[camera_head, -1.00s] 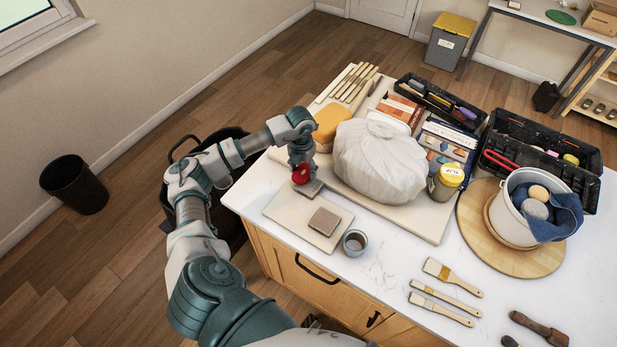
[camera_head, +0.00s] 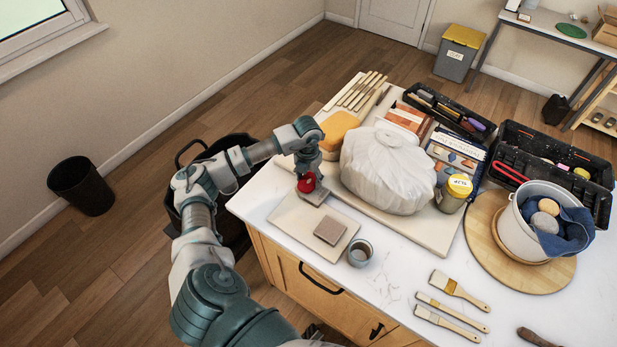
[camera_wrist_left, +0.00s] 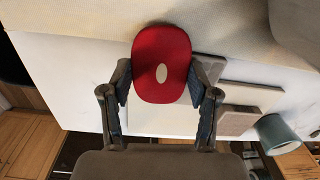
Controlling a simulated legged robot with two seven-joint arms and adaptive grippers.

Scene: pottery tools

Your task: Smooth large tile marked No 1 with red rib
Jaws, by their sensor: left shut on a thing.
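My left gripper (camera_head: 309,170) is shut on the red rib (camera_head: 306,184). In the left wrist view the rib (camera_wrist_left: 162,50) is a rounded red plate with a pale oval, between the two fingers. Under the rib in the head view is a grey-beige tile (camera_head: 318,198), partly hidden by the gripper; I cannot tell whether rib and tile touch. A smaller brown tile (camera_head: 330,230) lies nearer the cup. Both lie on a pale board (camera_head: 287,216). I can read no tile marking. My right gripper is not in view.
A grey cup (camera_head: 360,252) stands beside the board. A white wrapped bundle (camera_head: 388,170) stands close right of the gripper, with an orange block (camera_head: 337,130) behind. Brushes (camera_head: 452,292) lie front right. The counter between cup and brushes is clear.

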